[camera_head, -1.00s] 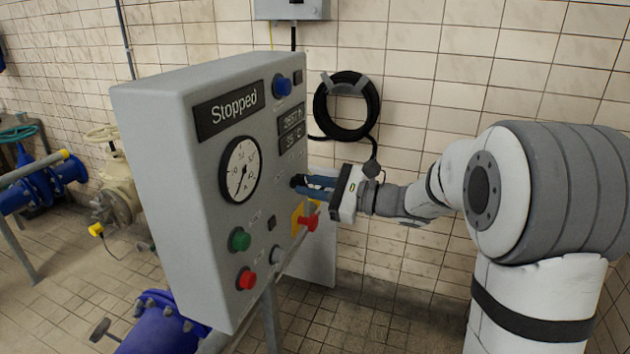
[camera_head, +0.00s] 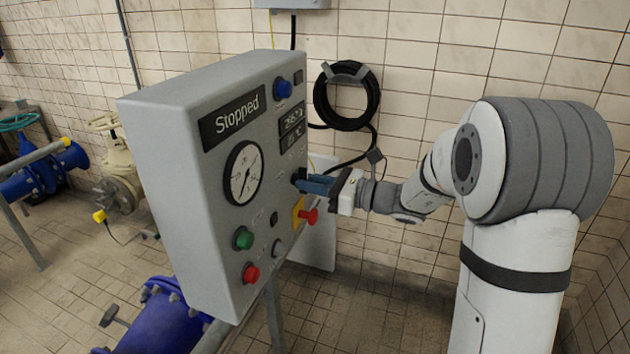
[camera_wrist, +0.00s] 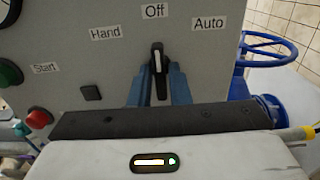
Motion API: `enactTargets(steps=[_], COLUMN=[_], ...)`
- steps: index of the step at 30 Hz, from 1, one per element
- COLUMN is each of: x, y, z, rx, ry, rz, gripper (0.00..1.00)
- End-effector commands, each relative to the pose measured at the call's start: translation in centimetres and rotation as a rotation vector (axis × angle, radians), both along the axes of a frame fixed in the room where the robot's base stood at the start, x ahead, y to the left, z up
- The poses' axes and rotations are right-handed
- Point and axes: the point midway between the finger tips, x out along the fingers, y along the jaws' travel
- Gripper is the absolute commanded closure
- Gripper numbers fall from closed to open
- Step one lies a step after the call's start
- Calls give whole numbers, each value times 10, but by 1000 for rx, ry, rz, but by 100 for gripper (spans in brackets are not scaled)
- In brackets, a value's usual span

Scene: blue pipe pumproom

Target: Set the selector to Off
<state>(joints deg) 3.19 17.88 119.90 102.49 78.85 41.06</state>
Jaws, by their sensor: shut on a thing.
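The grey control panel (camera_head: 185,180) shows "Stopped" on its display (camera_head: 233,118). The selector (camera_wrist: 157,62) is a black knob with a white pointer, below the labels Hand (camera_wrist: 105,33), Off (camera_wrist: 154,11) and Auto (camera_wrist: 208,23). In the wrist view its pointer stands nearly upright, toward Off. My gripper (camera_wrist: 159,85) has its blue fingers on both sides of the knob and is shut on it. In the head view my gripper (camera_head: 308,184) reaches the panel from the right, and the fingers mostly hide the knob.
A red knob on a yellow plate (camera_head: 299,212) sits just below my gripper. Green (camera_head: 243,238) and red (camera_head: 251,273) buttons are lower on the panel. A black cable coil (camera_head: 346,96) hangs on the tiled wall behind. Blue pipework (camera_head: 165,318) stands below the panel.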

Motion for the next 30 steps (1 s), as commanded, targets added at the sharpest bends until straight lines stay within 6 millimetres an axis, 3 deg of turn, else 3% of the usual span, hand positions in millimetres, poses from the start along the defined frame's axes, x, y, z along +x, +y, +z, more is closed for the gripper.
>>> enactTargets(steps=[8, 9, 14, 23, 30], x=[-1, -1, 0, -1, -13], y=[2, 2, 1, -4, -39], z=[1, 1, 1, 0, -2], rx=[2, 2, 1, 1, 1], ry=[-2, -2, -1, -1, -3], rz=[5, 5, 3, -1, -4], gripper=[100, 81, 68, 67, 67])
